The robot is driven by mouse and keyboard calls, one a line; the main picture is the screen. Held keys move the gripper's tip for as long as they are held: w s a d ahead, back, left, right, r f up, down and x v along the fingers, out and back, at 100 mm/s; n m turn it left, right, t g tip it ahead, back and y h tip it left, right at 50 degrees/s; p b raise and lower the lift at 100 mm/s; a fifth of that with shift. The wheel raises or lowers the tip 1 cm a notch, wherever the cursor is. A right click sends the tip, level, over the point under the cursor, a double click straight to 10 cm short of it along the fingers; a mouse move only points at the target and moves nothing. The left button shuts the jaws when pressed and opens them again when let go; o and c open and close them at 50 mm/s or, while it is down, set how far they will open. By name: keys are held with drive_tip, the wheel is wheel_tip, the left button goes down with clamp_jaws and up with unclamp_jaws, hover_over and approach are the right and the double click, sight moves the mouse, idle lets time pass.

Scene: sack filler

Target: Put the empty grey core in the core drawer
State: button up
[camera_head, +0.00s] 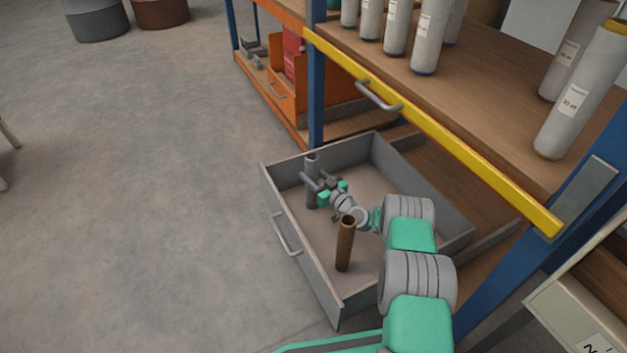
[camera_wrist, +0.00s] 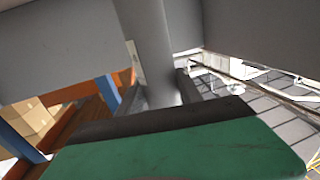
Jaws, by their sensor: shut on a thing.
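The grey core (camera_head: 311,185) is an upright tube near the left corner of the open grey core drawer (camera_head: 283,236). My gripper (camera_head: 312,182) is shut on it, inside the drawer's outline. In the wrist view the grey core (camera_wrist: 148,40) stands between the two fingers (camera_wrist: 163,92). Whether its lower end touches the drawer floor I cannot tell. A brown core (camera_head: 345,245) stands upright in the same drawer, nearer to me and apart from the grey one.
A yellow bar (camera_head: 430,128) with a handle crosses the shelf front above the drawer. Wrapped rolls (camera_head: 430,35) stand on that shelf. A blue post (camera_head: 316,90) rises behind the drawer. An orange drawer (camera_head: 285,92) is beyond it.

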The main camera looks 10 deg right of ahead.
drive_tip(key=shift+r, duration=0.2)
drive_tip(key=shift+f, duration=0.2)
drive_tip(key=o, duration=1.3)
drive_tip(key=shift+o, duration=0.2)
drive_tip(key=shift+r, duration=0.1)
